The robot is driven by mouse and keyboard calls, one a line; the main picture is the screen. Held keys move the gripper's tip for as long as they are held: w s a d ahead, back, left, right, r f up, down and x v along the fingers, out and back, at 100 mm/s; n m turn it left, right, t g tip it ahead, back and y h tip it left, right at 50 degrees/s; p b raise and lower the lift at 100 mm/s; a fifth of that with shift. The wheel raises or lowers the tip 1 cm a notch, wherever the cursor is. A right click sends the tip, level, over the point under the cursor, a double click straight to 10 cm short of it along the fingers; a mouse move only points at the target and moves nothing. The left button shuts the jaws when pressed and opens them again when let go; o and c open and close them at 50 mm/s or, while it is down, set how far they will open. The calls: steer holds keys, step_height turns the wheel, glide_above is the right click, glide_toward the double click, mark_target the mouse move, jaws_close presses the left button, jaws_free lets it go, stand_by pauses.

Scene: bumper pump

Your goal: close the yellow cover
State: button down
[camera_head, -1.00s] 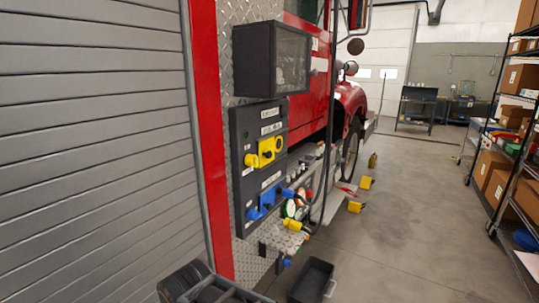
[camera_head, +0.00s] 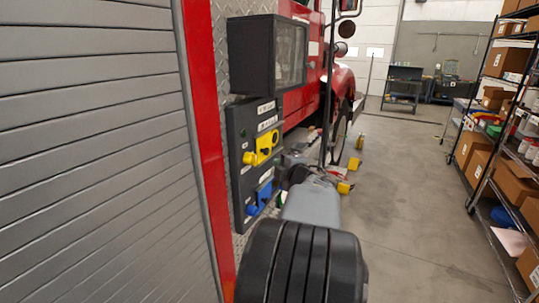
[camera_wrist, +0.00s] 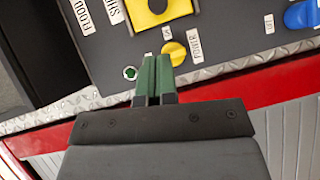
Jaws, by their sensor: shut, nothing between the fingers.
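The yellow fitting (camera_head: 268,144) is on the upper part of the dark panel. A smaller yellow piece (camera_head: 249,158) is at its lower left. In the wrist view the yellow fitting (camera_wrist: 172,10) is cut off at the top edge and has a dark opening in its middle. The round yellow piece (camera_wrist: 174,53) lies below it by a POWER label. I cannot tell for sure which part is the cover. My gripper (camera_wrist: 156,57) is shut and empty, with its green fingertips just left of the round piece. I cannot tell whether they touch. In the head view the fingers cannot be made out.
A blue fitting (camera_head: 260,196) is lower on the dark panel (camera_head: 238,130). A black box (camera_head: 270,53) juts out above. A grey slatted shutter (camera_head: 90,150) is at left, shelving (camera_head: 500,130) at right. The floor between is mostly clear.

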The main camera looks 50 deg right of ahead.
steer(key=p, duration=0.2)
glide_toward(261, 151)
steer(key=x, duration=0.5)
steer(key=shift+d, duration=0.1)
